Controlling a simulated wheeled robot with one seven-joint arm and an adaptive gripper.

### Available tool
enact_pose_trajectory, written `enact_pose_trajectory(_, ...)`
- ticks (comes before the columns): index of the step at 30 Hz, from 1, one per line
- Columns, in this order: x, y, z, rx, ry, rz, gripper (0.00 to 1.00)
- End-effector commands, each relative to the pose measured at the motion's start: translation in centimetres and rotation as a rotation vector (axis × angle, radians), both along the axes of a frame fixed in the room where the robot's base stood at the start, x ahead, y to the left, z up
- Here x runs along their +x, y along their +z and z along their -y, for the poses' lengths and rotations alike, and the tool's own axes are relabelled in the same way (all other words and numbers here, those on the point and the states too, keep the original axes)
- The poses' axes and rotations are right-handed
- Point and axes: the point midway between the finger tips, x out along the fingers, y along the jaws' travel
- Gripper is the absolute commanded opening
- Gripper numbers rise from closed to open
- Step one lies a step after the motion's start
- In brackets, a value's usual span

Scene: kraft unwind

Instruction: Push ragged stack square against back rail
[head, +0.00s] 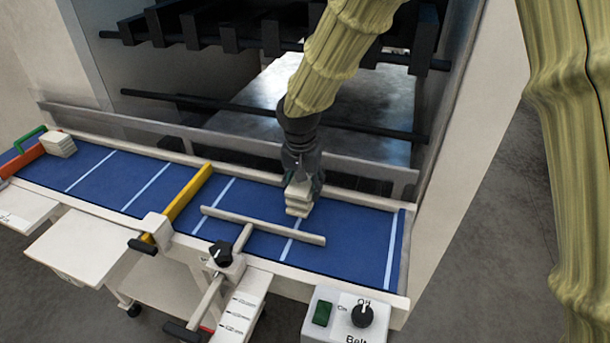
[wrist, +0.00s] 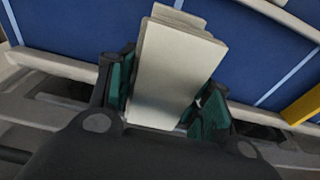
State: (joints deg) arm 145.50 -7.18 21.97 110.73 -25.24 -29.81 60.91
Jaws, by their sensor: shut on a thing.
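The ragged stack (head: 299,199) is a pile of several pale slabs on the blue belt (head: 345,240), near the back rail (head: 240,147). Its layers are offset from one another. In the wrist view the stack (wrist: 172,72) lies between the green-padded fingers, with slab edges sticking out unevenly at the top. My gripper (head: 300,180) points down from above and is shut on the stack; it also shows in the wrist view (wrist: 165,95). Whether the stack touches the belt or the back rail is hidden.
A pale T-shaped pusher bar (head: 262,226) lies across the belt in front of the stack. A yellow bar (head: 188,194) crosses the belt further left. Another pale stack (head: 59,144) sits at the far left. A control box (head: 340,316) stands at the front right. The belt's right end is clear.

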Motion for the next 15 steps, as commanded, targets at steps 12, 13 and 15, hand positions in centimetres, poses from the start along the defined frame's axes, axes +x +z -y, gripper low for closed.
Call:
enact_pose_trajectory(12,0.8,-2.4,0.4,0.0,-0.006,-0.007,0.26)
enact_pose_trajectory(13,0.8,-2.6,0.4,-0.001,-0.006,-0.009,0.26)
enact_pose_trajectory(15,0.9,-3.1,0.4,-0.001,-0.005,-0.01,0.26)
